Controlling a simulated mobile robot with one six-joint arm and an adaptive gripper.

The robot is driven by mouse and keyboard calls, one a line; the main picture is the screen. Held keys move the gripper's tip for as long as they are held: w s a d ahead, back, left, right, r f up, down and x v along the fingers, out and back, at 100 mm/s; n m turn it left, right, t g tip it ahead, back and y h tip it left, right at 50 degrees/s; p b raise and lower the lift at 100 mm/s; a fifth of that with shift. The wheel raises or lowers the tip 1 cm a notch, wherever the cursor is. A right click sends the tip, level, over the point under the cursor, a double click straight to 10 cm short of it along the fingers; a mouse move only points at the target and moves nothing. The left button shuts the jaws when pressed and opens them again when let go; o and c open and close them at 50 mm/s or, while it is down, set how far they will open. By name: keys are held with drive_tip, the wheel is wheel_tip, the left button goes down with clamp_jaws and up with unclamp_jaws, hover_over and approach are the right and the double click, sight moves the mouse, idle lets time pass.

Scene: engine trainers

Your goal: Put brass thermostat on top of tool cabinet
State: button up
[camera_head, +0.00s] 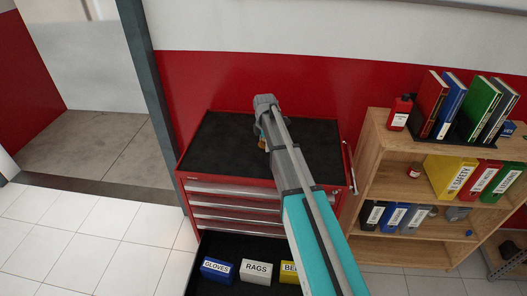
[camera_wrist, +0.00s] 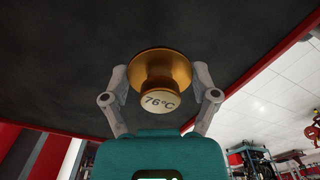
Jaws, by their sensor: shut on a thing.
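The brass thermostat (camera_wrist: 160,68) is a round flanged piece with a pale face marked 76°C. My gripper (camera_wrist: 160,78) is shut on it, one finger on each side. The red tool cabinet (camera_head: 184,172) has a black top (camera_head: 218,147), and the thermostat is over the middle of this top. The black surface (camera_wrist: 60,60) fills much of the wrist view behind the thermostat. I cannot tell whether they touch.
The black top looks clear around my gripper. An open lower drawer holds bins marked GLOVES (camera_head: 217,270) and RAGS (camera_head: 256,271), and a yellow one. A wooden shelf (camera_head: 385,147) with binders and a red bottle (camera_head: 399,112) stands close on the right.

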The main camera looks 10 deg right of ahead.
sight(263, 155)
drive_tip(key=shift+w+a+f+b, duration=0.15)
drive_tip(key=shift+f+b, duration=0.15)
drive_tip(key=shift+f, duration=0.1)
drive_tip(key=shift+w+a+f+b, duration=0.1)
drive_tip(key=shift+w+f+b, duration=0.05)
drive_tip(key=shift+f+b, duration=1.4)
drive_tip(key=shift+f, duration=0.2)
drive_tip(key=o, duration=1)
drive_tip(key=shift+r, duration=0.1)
drive_tip(key=shift+r, duration=0.2)
wheel_tip(263, 155, up, 12)
drive_tip(key=p, duration=1.2)
